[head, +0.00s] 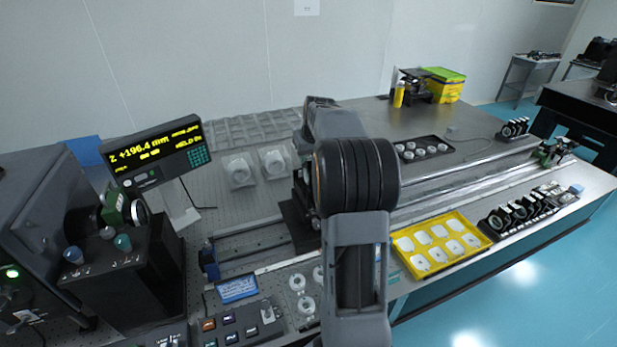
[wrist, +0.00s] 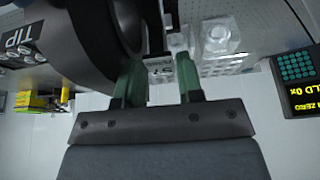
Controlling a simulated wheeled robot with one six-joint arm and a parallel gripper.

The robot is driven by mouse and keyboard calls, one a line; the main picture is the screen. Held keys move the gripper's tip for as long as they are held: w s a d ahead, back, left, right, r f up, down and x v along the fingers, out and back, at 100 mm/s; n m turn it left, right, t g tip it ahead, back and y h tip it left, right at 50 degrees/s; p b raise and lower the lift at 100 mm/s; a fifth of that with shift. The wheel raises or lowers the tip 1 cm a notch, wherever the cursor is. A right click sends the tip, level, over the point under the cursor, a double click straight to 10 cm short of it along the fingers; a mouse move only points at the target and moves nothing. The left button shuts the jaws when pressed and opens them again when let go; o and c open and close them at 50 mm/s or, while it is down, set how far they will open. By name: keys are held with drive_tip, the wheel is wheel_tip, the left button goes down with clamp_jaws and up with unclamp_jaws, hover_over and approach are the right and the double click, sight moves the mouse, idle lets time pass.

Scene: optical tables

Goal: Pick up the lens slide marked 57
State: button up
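In the wrist view, which is upside down, my gripper (wrist: 160,66) has two green fingers. In the head view my gripper and the slide are hidden behind my own raised arm.
A yellow tray (head: 398,257) with white pieces stands at the table's front right, beside a row of dark-mounted optics (head: 520,212). A display (head: 155,157) stands at the left. Long rails (head: 460,178) cross the table. The blue floor in front is clear.

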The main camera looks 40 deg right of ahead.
drive_tip(key=shift+x, duration=1.1)
drive_tip(key=shift+c, duration=0.3)
clamp_jaws()
drive_tip(key=shift+r, duration=0.1)
